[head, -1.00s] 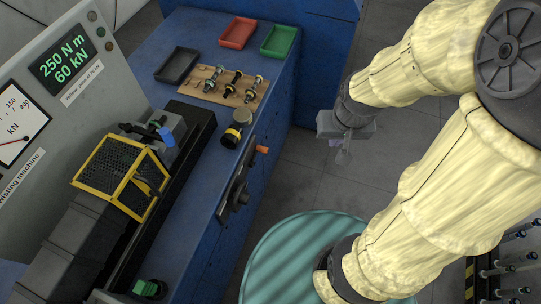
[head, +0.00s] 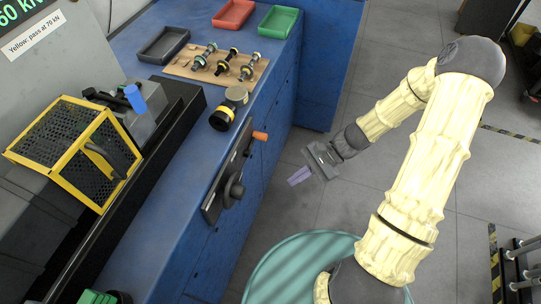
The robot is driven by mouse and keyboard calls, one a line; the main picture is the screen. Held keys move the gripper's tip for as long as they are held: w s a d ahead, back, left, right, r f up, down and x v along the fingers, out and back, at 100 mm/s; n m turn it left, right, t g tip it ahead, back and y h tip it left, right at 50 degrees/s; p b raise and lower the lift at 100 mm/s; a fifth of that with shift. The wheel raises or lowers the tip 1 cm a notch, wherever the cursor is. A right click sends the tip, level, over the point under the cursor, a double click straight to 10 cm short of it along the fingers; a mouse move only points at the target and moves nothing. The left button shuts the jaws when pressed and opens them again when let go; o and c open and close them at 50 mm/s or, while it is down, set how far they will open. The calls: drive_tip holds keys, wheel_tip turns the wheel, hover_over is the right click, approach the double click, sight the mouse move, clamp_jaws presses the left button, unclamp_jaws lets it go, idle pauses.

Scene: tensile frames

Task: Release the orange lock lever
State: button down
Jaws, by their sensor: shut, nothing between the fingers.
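The orange lock lever (head: 260,136) sticks out at the upper end of a dark control plate (head: 214,203) on the front face of the blue bench. A round black knob (head: 235,190) is on the same plate, below the lever. My gripper (head: 297,177) is to the right of and lower in the picture than the lever, over the grey floor. It is apart from the lever and the bench. Its fingers are shut with nothing between them and point left toward the bench front.
A yellow mesh guard (head: 75,150) and a blue-handled part (head: 135,99) stand on the machine at left. A black-and-yellow cylinder (head: 222,118), a wooden board (head: 190,66) with specimens, and black (head: 165,43), red (head: 233,13) and green (head: 277,20) trays are on the bench.

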drive_tip(key=w+d+f+m+t+y+b, duration=0.1)
drive_tip(key=w+f+m+t+y+b, duration=0.8)
drive_tip(key=w+f+m+t+b, duration=0.1)
drive_tip(key=shift+w+d+f+m+t+y+b, duration=0.3)
drive_tip(key=shift+w+d+f+m+t+b, duration=0.1)
drive_tip(key=shift+w+f+m+b, duration=0.6)
drive_tip(key=shift+a+r, duration=0.1)
drive_tip(key=shift+r, duration=0.05)
drive_tip(key=w+a+r+b, duration=0.1)
drive_tip(key=w+a+r, duration=0.2)
drive_tip(key=a+r, duration=0.3)
drive_tip(key=a, duration=0.3)
drive_tip(key=shift+w+r, duration=0.15)
drive_tip(key=shift+r, duration=0.1)
